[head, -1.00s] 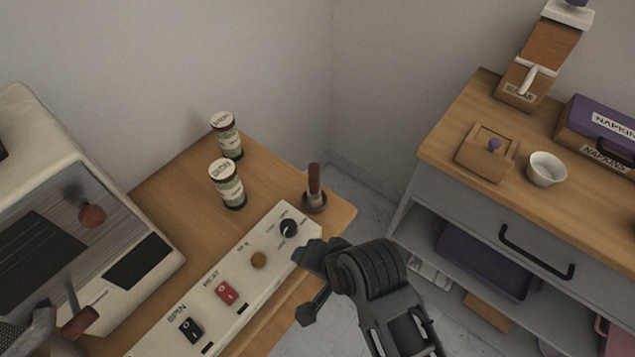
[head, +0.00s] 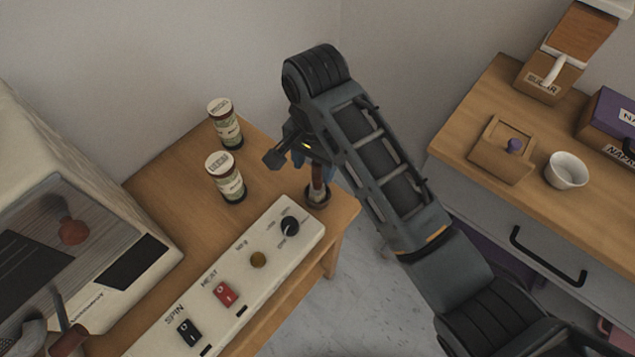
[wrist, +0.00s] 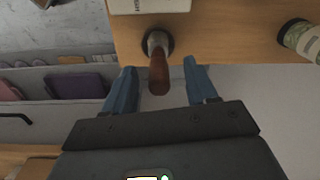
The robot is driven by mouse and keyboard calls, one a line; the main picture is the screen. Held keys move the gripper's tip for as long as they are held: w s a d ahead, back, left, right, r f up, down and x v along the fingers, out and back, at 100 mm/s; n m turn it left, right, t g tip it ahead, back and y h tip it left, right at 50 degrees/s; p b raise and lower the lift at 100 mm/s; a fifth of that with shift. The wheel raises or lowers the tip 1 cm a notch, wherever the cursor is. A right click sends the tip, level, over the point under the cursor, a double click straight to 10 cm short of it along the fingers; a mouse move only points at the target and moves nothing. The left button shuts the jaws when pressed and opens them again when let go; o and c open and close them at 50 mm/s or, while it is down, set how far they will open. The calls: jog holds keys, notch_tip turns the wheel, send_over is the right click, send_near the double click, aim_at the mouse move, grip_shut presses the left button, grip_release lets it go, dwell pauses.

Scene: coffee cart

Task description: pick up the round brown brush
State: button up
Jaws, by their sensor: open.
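The round brown brush (head: 317,188) stands upright at the right corner of the wooden counter, its handle up and its round base on the wood. My gripper (head: 300,163) is above and around the top of its handle in the head view, partly hiding it. In the wrist view the brush's brown handle (wrist: 158,72) points toward me between the two blue fingertips (wrist: 160,75). The fingers are open, with a gap on each side of the handle.
Two labelled jars (head: 225,124) (head: 226,177) stand left of the brush. A white control panel (head: 257,262) with knobs and switches lies just in front of it. A second wooden-topped cabinet (head: 467,135) stands to the right, across a floor gap.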

aim_at(317, 176)
jog(key=shift+w+d+f+p, duration=0.15)
jog(key=shift+d+f+p, duration=0.05)
jog(key=shift+f, duration=1.15)
jog(key=shift+w+d+f+p, duration=0.15)
jog(key=shift+f, duration=1.2)
grip_shut()
